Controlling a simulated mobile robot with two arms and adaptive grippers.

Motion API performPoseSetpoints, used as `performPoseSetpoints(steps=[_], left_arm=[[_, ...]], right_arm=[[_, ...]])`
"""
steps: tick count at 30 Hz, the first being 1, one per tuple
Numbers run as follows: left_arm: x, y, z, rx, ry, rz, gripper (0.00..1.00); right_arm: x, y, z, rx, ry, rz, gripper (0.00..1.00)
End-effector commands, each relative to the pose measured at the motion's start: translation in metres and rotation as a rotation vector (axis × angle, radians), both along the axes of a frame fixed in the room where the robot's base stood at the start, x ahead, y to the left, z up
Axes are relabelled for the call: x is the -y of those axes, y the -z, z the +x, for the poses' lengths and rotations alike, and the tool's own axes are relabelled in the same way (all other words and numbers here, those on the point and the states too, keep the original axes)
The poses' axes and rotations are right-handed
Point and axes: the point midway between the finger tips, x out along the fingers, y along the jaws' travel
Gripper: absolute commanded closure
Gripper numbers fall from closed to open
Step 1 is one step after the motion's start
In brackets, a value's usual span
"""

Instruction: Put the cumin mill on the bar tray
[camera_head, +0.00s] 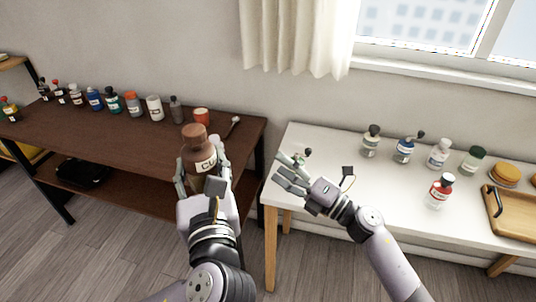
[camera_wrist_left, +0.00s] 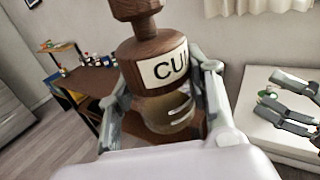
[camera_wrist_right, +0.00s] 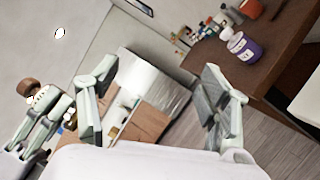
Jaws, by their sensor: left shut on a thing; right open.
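The cumin mill (camera_head: 199,152) is a brown wooden mill with a white label reading "CU". My left gripper (camera_head: 203,172) is shut around its body and holds it upright in front of the dark brown table. In the left wrist view the mill (camera_wrist_left: 158,62) fills the middle, between the fingers. My right gripper (camera_head: 290,172) is open and empty over the left end of the white table. In the right wrist view the mill (camera_wrist_right: 28,88) shows small at the left. A wooden tray (camera_head: 492,212) with a dark handle, likely the bar tray, lies at the right end of the white table.
Several bottles line the back of the brown table (camera_head: 60,125). A floor gap separates the tables. The white table's front middle is clear.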

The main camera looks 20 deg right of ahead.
Motion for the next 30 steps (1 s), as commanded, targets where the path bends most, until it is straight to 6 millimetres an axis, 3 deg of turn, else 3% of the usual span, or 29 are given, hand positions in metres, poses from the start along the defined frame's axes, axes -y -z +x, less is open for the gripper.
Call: performPoseSetpoints(steps=[1,4,6,10,15,19,25,30], left_arm=[[0.0,0.0,0.0,0.001,0.0,0.0,0.85],[0.0,0.0,0.0,0.001,0.0,0.0,0.85],[0.0,0.0,0.0,0.001,0.0,0.0,0.85],[0.0,0.0,0.0,0.001,0.0,0.0,0.85],[0.0,0.0,0.0,0.001,0.0,-0.001,0.85],[0.0,0.0,0.0,0.001,0.0,-0.001,0.85],[0.0,0.0,0.0,0.001,0.0,-0.001,0.85],[0.0,0.0,0.0,0.001,0.0,-0.001,0.85]], right_arm=[[-0.009,-0.032,-0.009,0.098,-0.038,-0.082,0.29],[-0.029,-0.082,-0.034,0.288,-0.106,-0.268,0.29],[-0.042,-0.11,-0.054,0.417,-0.144,-0.407,0.29],[-0.06,-0.143,-0.089,0.617,-0.186,-0.646,0.29],[-0.072,-0.162,-0.119,0.776,-0.201,-0.864,0.29],[-0.075,-0.167,-0.128,0.828,-0.198,-0.942,0.29],[-0.089,-0.169,-0.122,0.842,-0.198,-0.959,0.29],[-0.116,-0.169,-0.106,0.841,-0.198,-0.954,0.29]])
